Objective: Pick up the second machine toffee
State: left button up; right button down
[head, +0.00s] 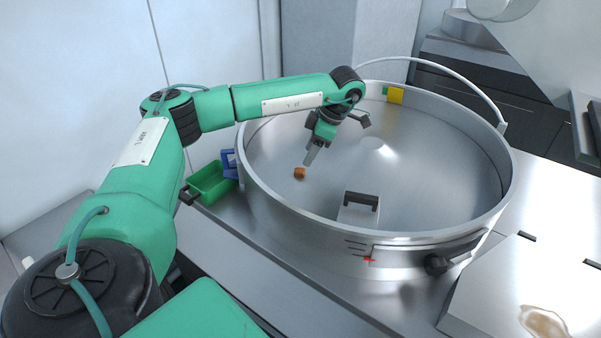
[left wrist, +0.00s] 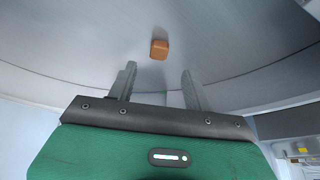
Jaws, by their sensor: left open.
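One brown toffee (head: 299,173) lies on the floor of the large round steel pan, near its left wall. It also shows in the left wrist view (left wrist: 159,49), beyond the fingertips and roughly between their lines. My left gripper (head: 309,158) is inside the pan, just above and beside the toffee, pointing down. In the left wrist view its two fingers (left wrist: 158,72) are apart with nothing between them. No second toffee shows in either view. My right gripper is not in view.
The pan's high rim (head: 420,237) surrounds the gripper. A steel block with a dark handle (head: 358,211) stands inside near the front. A green bin (head: 211,183) sits outside at left. A yellow block (head: 396,96) is at the back rim.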

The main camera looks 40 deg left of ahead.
aim_at(301, 170)
pick_arm(q)
jog(key=shift+s+a+f, duration=0.2)
jog(key=shift+f, duration=0.25)
jog(key=shift+s+a+f+p, duration=0.1)
jog(key=shift+f+p, duration=0.25)
jog(key=x, duration=0.2)
jog(key=p+x, duration=0.1)
jog(key=x, duration=0.1)
jog(key=shift+f, duration=0.3)
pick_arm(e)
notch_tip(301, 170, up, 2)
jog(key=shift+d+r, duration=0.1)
pick_arm(q)
jog(key=shift+c, duration=0.2)
jog(key=c, duration=1)
